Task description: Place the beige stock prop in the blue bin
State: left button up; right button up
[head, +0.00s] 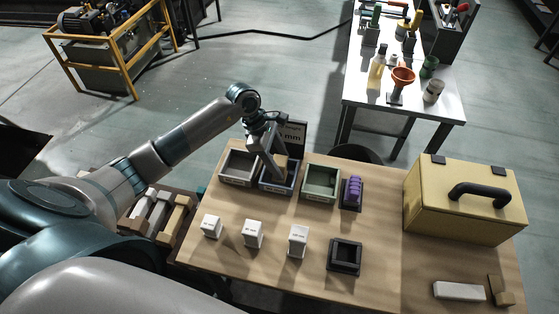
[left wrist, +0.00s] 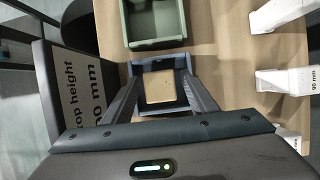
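The beige stock prop (left wrist: 160,88) is between the fingers of my left gripper (left wrist: 161,80), which look closed against its two sides. In the head view my left gripper (head: 272,168) points down over the blue bin (head: 276,190), with the prop (head: 281,162) at its fingertips. In the left wrist view the prop appears within the outline of the blue bin (left wrist: 158,66). Whether it touches the bin's floor is hidden. My right gripper is not in view.
A grey bin (head: 237,181) and a green bin (head: 320,197) flank the blue one. A purple item (head: 353,190), several white blocks (head: 253,241), a black square holder (head: 344,258) and a yellow case (head: 462,205) stand on the table. A sign stands behind the bins.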

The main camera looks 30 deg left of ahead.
pick_arm(q)
jog(key=shift+r, duration=0.1)
jog(key=shift+r, duration=0.1)
jog(key=shift+a+r, duration=0.15)
jog(key=shift+r, duration=0.05)
jog(key=b+v, duration=0.3)
jog(key=v, duration=0.8)
jog(key=shift+r, duration=0.25)
